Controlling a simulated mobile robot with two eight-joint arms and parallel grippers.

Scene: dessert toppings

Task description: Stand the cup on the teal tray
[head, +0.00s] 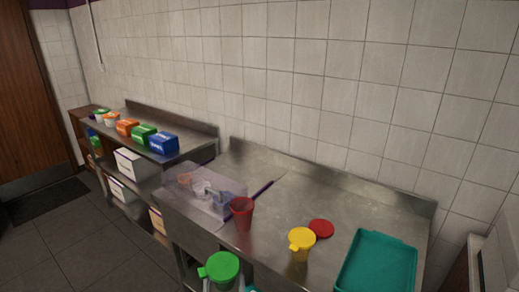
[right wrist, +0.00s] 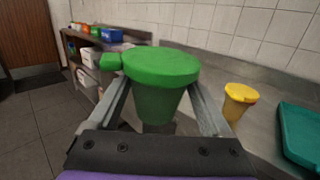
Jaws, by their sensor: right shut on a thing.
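The green cup (head: 222,267) with its green lid shows at the bottom of the head view, in front of the metal counter. My right gripper (right wrist: 158,100) is shut on it, with one finger on each side of the cup's body under the lid. The cup looks upright in the right wrist view. The teal tray (head: 377,264) lies on the counter to the right and its visible floor is empty. The tray's edge also shows at the right of the right wrist view (right wrist: 300,137). My left gripper is in neither view.
A clear bin (head: 205,200) is further left. Boxes (head: 144,135) sit on a shelf unit at the far left.

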